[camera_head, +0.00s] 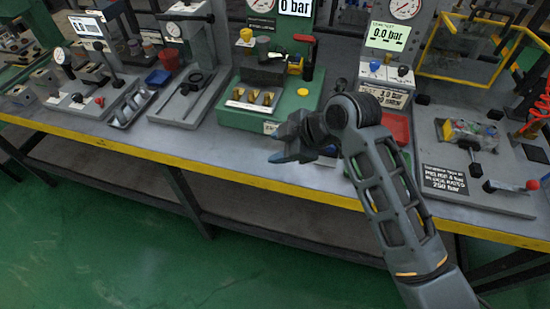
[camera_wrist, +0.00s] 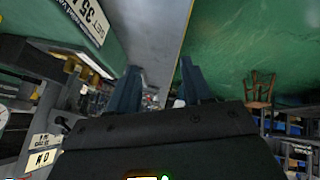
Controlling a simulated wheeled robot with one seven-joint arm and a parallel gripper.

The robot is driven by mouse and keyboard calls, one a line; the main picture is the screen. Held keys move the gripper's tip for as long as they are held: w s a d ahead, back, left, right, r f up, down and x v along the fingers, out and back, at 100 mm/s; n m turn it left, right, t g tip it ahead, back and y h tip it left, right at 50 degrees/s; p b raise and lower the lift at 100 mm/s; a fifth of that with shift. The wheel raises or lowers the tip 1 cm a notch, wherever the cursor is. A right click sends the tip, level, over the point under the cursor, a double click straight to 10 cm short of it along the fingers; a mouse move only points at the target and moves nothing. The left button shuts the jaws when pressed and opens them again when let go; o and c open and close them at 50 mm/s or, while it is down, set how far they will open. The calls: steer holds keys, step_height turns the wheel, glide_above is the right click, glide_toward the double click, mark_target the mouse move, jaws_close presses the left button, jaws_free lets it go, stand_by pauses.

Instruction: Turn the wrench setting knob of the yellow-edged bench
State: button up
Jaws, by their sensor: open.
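The yellow-edged bench (camera_head: 150,157) runs across the head view, crowded with test stations. I cannot tell for sure which part is the wrench setting knob. My gripper (camera_head: 280,143) hangs near the bench's front edge, in front of the green station (camera_head: 241,117), with its fingers pointing left. In the wrist view my gripper (camera_wrist: 160,90) has its two fingers apart with nothing held between them.
The green station carries a red-handled lever (camera_head: 310,58) and brass parts. A black wrench-like tool (camera_head: 194,84) lies on the grey plate to its left, beside a tray (camera_head: 131,105). A red tray (camera_head: 396,127) sits behind my arm. The green floor in front is clear.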

steer(key=shift+s+a+f+m+t+y, duration=0.15)
steer(key=shift+s+a+f+m+t, duration=0.1)
steer(key=shift+s+a+f+m, duration=0.25)
steer(key=shift+s+a+f+m+t+y, duration=0.15)
steer(key=shift+s+m+t, duration=0.15)
steer(key=shift+s, duration=0.25)
steer(key=s+d+f+m+t+h, duration=0.2)
steer(key=s+d+m+t, duration=0.3)
steer(key=s, duration=0.6)
steer(key=s+d+f+m+t+h, duration=0.2)
steer(key=s+m, duration=0.6)
steer(key=s, duration=0.4)
steer(key=s+d+r+m+t+h, duration=0.1)
steer(key=s+d+r, duration=0.5)
steer(key=s, duration=0.3)
steer(key=s+d+r+m+t+h, duration=0.1)
steer(key=s+d+r+h, duration=0.1)
steer(key=s+d+r, duration=0.4)
steer(key=s+r, duration=0.2)
steer(key=s, duration=0.1)
steer(key=shift+d+r+m, duration=0.15)
steer(key=shift+d+m, duration=0.25)
